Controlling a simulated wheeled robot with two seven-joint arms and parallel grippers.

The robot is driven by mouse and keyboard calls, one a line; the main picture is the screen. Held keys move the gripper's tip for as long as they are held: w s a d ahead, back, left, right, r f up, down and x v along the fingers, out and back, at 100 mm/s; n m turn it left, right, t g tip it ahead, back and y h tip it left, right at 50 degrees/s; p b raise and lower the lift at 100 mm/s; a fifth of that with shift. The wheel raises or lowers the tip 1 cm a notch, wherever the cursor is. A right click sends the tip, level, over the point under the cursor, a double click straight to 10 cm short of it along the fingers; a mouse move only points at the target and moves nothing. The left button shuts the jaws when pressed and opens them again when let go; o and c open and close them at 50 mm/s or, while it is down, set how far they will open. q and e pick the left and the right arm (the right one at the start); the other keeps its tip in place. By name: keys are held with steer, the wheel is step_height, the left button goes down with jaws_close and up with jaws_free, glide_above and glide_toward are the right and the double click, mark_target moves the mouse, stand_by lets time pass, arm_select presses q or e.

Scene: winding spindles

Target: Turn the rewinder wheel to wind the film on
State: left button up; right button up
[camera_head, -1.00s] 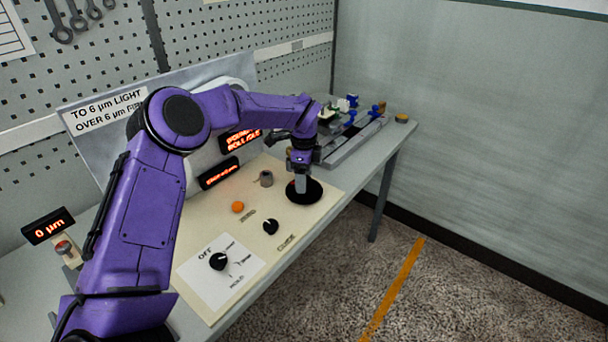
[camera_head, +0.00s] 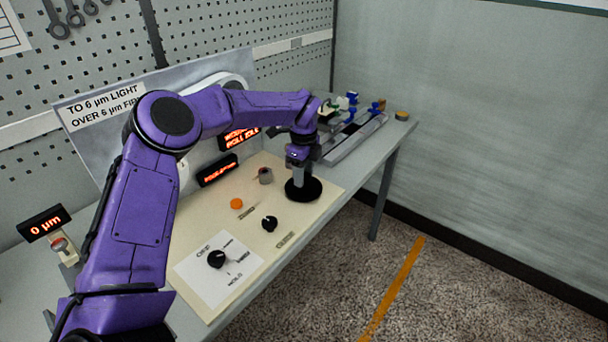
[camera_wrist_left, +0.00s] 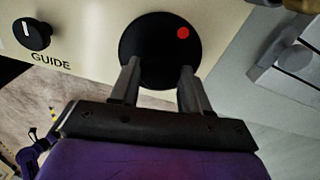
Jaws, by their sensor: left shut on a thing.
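The rewinder wheel is a flat black disc (camera_head: 312,191) on the cream panel (camera_head: 325,205), near the table's front edge. In the left wrist view the wheel (camera_wrist_left: 150,35) carries a red dot on its upper right part. My left gripper (camera_head: 298,182) points down onto the wheel. In the left wrist view its two fingers (camera_wrist_left: 160,84) reach the wheel's near part and stand apart, shut on it. The exact contact is hidden. My right gripper is not in view. I cannot make out the film.
Black knobs (camera_head: 269,223) (camera_head: 217,259), an orange button (camera_head: 236,204) and a grey cylinder (camera_head: 265,176) stand on the panel. Lit red displays (camera_head: 217,170) stand behind. A grey fixture with blue parts (camera_head: 355,138) fills the table's far end.

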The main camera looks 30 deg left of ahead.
arm_select(q)
steer(key=m, duration=0.3)
steer(key=shift+m, duration=0.4)
steer(key=m, duration=0.3)
steer(key=shift+m, duration=0.3)
steer(key=m+p, duration=0.1)
steer(key=m, duration=0.3)
steer(key=shift+r, duration=0.1)
steer(key=m+p, duration=0.1)
steer(key=m, duration=0.3)
steer(key=shift+m, duration=0.3)
steer(key=o, duration=1.1)
steer(key=shift+c, duration=0.2)
step_height(320, 180, up, 10)
steer(key=b, duration=0.1)
steer(key=shift+r, duration=0.2)
